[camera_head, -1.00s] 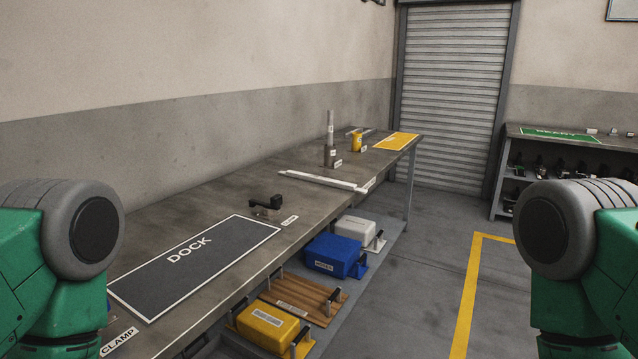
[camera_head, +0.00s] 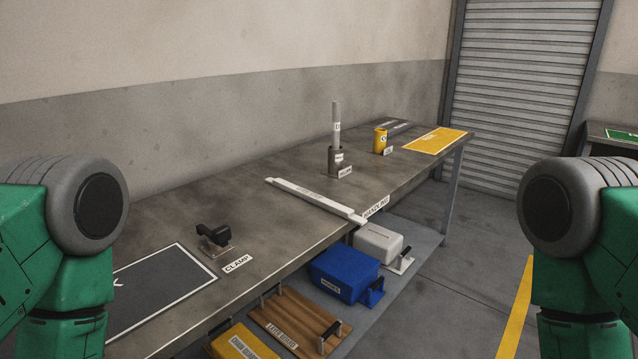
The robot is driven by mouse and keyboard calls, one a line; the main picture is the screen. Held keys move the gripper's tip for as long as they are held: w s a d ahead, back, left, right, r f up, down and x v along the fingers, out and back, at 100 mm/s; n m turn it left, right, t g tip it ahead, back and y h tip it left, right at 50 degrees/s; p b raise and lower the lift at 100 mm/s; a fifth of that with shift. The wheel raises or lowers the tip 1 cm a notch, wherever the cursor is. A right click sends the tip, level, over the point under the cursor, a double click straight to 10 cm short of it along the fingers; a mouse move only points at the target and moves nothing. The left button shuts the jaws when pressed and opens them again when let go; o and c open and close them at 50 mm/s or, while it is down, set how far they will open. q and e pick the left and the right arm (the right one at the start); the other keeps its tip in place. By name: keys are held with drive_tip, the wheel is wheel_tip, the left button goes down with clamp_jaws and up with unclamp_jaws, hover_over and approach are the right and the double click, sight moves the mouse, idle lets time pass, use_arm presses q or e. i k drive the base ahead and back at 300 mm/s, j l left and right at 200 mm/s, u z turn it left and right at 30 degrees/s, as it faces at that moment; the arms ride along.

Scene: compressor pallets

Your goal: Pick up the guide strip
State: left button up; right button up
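A long white strip (camera_head: 315,200), which looks like the guide strip, lies across the workbench (camera_head: 240,198) from the middle of the top to its front edge. A small label beside its near end is hard to read. My two green and grey arms show at the left and right edges of the view, but neither gripper is in view. Nothing touches the strip.
A black clamp (camera_head: 213,237) stands nearer on the bench, by the dark dock mat (camera_head: 165,290). A grey upright cylinder (camera_head: 336,140) and a yellow can (camera_head: 380,140) stand beyond the strip. A blue case (camera_head: 343,272) and a white case (camera_head: 378,243) sit on the lower shelf.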

sight(344, 211)
drive_tip(key=i+l+u, duration=0.1)
drive_tip(key=i+l, duration=0.35)
drive_tip(key=l, duration=0.25)
drive_tip(key=i+l+u, duration=0.25)
drive_tip(key=i+l, duration=0.2)
drive_tip(key=l, duration=0.3)
drive_tip(key=i+l, duration=0.2)
drive_tip(key=l, duration=0.2)
drive_tip(key=i+l+u, duration=0.15)
drive_tip(key=l, duration=0.25)
